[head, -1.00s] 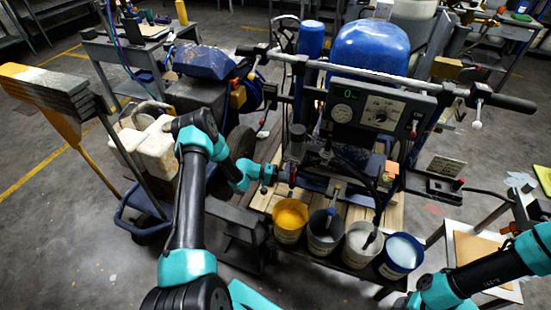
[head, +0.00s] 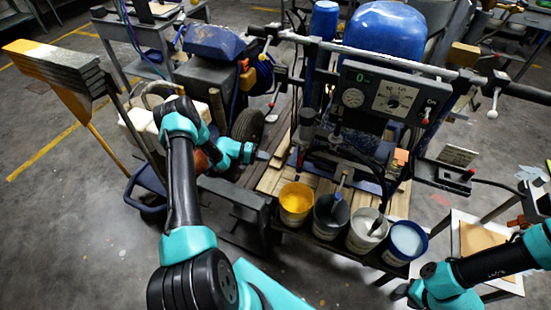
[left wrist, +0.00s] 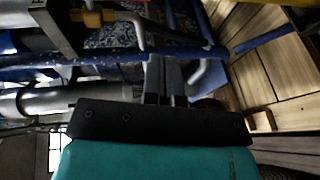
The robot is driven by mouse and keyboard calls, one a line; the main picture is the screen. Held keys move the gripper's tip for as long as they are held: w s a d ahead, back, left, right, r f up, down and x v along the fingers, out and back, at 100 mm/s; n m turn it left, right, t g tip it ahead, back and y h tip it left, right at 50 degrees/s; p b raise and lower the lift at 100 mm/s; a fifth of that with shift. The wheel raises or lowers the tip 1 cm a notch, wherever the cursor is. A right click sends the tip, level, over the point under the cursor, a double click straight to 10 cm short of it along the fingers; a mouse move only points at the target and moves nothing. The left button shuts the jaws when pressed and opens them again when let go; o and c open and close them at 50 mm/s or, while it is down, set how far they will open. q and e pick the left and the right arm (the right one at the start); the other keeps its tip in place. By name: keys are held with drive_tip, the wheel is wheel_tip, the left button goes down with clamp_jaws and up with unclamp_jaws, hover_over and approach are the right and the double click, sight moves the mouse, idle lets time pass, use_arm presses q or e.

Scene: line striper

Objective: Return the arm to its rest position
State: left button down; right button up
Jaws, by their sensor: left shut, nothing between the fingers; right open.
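My left gripper (head: 264,155) is at the middle left of the head view, its narrow fingers pointing right, beside the striper's tyre and above the wooden deck (head: 282,178). In the left wrist view the two fingers (left wrist: 165,78) stand side by side, shut, with nothing between them. They point toward blue tubing and a pale bent rod; whether they touch anything I cannot tell. My right arm (head: 490,265) enters at the lower right of the head view. Its gripper is outside the picture.
The line striper's control panel (head: 383,97) and handlebar (head: 400,62) stand right of my left gripper. A yellow paint bucket (head: 296,203) and several other buckets stand along the front. A black tyre (head: 247,127) is close behind the gripper. Bare floor lies at lower left.

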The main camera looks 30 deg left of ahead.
use_arm(q)
drive_tip(key=shift+s+a, duration=0.3)
drive_tip(key=shift+a, duration=0.35)
